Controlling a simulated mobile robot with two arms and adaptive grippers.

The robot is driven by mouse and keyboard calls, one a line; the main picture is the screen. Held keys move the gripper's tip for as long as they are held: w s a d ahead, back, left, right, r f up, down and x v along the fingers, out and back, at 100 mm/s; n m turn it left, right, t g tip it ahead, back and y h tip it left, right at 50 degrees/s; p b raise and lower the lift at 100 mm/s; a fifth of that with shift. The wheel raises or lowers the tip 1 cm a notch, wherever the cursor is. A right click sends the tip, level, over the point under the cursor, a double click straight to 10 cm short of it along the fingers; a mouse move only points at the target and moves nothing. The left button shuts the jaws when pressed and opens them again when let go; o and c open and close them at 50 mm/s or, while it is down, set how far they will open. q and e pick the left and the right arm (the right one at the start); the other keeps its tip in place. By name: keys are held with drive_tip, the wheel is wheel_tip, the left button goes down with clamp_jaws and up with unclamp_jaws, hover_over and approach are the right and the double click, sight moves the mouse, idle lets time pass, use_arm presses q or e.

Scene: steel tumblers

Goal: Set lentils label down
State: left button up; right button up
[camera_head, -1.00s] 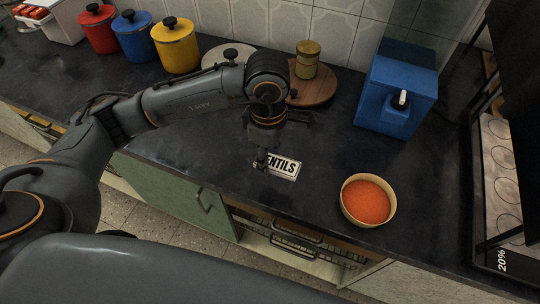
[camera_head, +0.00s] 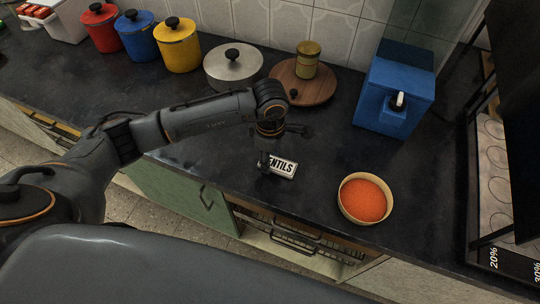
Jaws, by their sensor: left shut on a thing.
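The lentils label (camera_head: 283,168) is a small white plate with a dark border and black letters, "ENTILS" readable. It is at the counter's middle, left of the bowl of orange-red lentils (camera_head: 365,201). My left gripper (camera_head: 264,166) points down and is shut on the label's left end, hiding its first letter. The label is at or just above the dark counter (camera_head: 345,155); I cannot tell whether it touches. My right gripper is not in view.
Red (camera_head: 101,29), blue (camera_head: 134,37) and yellow (camera_head: 177,46) canisters stand at the back left. A steel lidded pot (camera_head: 233,72), a round wooden board (camera_head: 315,88) with a jar (camera_head: 307,61), and a blue box (camera_head: 395,92) stand behind. The counter around the label is clear.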

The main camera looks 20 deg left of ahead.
use_arm(q)
drive_tip(key=shift+f, duration=0.2)
drive_tip(key=o, duration=0.9)
drive_tip(key=shift+o, duration=0.2)
drive_tip(key=shift+r, duration=0.2)
drive_tip(key=shift+r, duration=0.2)
wheel_tip(320, 180, up, 12)
drive_tip(key=b, duration=0.2)
drive_tip(key=shift+f, duration=0.15)
